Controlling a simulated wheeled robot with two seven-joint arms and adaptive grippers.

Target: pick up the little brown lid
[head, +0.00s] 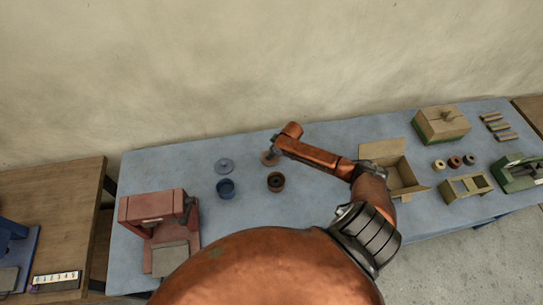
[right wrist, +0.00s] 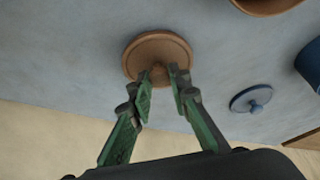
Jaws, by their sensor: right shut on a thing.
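The little brown lid (right wrist: 150,48) is a round disc with a knob in the right wrist view. My right gripper (right wrist: 160,80) has its two green fingers on either side of the knob, shut on it. I cannot tell whether the lid touches the table. In the head view the lid (head: 267,160) shows only partly, behind my orange right arm's end. My left gripper is not in view.
A brown pot (head: 276,186) stands in front of the lid. A blue lid (head: 224,166) and blue pot (head: 226,190) are to its left. A red machine (head: 152,207) stands at the table's left end. An open cardboard box (head: 408,178) is to the right.

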